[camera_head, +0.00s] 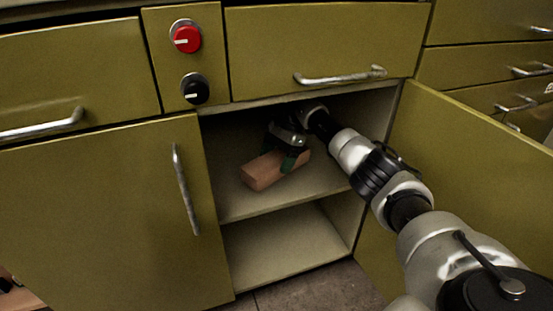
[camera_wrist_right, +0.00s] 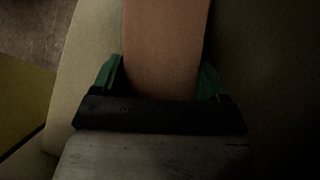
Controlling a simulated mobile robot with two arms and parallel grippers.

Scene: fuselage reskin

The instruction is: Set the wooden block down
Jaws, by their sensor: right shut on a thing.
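The wooden block (camera_head: 262,172) is a reddish-brown bar inside the open cabinet, at the upper shelf (camera_head: 240,206). My right gripper (camera_head: 290,158) is shut on the block, with its green fingers on either side. The block also shows between the fingers in the right wrist view (camera_wrist_right: 165,50), running up out of the picture. The block is close to the shelf surface; I cannot tell whether it touches it. My left gripper is not in either view.
The cabinet's right door (camera_head: 455,190) stands open beside my right arm. The left door (camera_head: 100,220) is shut. A lower compartment (camera_head: 285,245) is empty. Drawers with metal handles, a red knob (camera_head: 187,38) and a black knob (camera_head: 195,91) are above.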

